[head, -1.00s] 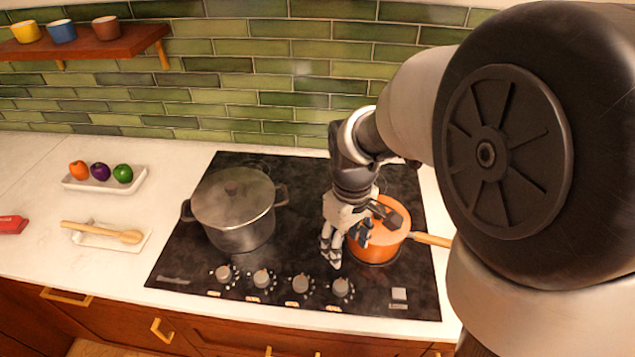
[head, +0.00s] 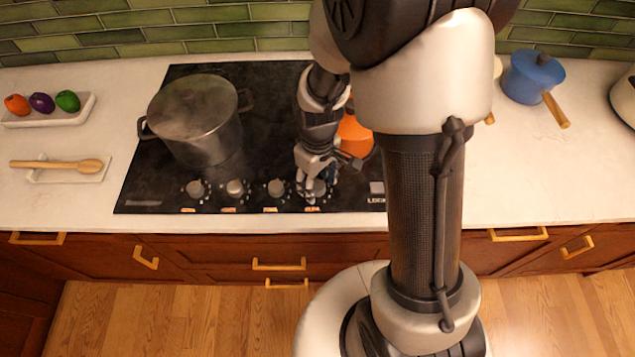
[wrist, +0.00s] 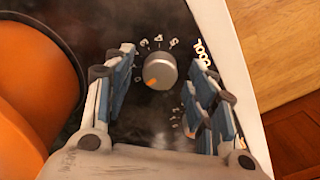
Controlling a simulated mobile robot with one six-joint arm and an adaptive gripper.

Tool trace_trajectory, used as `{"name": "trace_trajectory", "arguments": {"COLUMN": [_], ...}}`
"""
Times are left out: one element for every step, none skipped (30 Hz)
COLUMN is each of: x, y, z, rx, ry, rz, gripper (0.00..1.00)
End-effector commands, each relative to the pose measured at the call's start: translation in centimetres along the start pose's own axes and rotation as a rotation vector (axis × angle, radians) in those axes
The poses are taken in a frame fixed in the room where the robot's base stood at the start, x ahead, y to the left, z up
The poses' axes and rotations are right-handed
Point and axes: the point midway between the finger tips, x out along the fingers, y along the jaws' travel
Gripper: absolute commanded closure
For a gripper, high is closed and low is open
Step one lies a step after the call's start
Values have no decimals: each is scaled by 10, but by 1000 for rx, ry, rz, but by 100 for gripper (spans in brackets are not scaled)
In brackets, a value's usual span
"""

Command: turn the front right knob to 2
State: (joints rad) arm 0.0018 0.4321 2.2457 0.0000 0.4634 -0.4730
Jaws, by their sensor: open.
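The row of grey knobs runs along the front of the black cooktop (head: 275,100). The rightmost knob (head: 321,187) is partly hidden by my gripper (head: 314,190) in the head view. In the wrist view this round grey knob (wrist: 160,70) sits between my gripper's (wrist: 165,76) open blue-padded fingers, with a gap on each side. An orange mark on the knob faces the lower left. White figures ring the knob, but I cannot read them surely.
An orange pot (head: 354,136) stands behind the gripper and fills the left of the wrist view (wrist: 30,75). A steel lidded pot (head: 195,130) stands on the left of the cooktop. Other knobs (head: 235,188) sit close to the left. The counter front edge is near.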

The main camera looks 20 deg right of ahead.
Motion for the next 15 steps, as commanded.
{"name": "trace_trajectory", "arguments": {"x": [2, 2, 3, 2, 2, 2, 2, 2, 2, 2, 2, 2, 2, 2, 2], "y": [0, 0, 0, 0, 0, 0, 0, 0, 0, 0, 0, 0, 0, 0, 0], "z": [0, 0, 0, 0, 0, 0, 0, 0, 0, 0, 0, 0, 0, 0, 0], "rx": [0, 0, 0, 0, 0, 0, 0, 0, 0, 0, 0, 0, 0, 0, 0], "ry": [-1, -1, -1, -1, -1, -1, -1, 0, 0, 0, 0, 0, 0, 0, 0], "rz": [0, 0, 0, 0, 0, 0, 0, 0, 0, 0, 0, 0, 0, 0, 0], "gripper": [49, 49, 49, 49, 49, 49, 49, 49, 49, 51, 53, 56, 58, 60, 63]}}
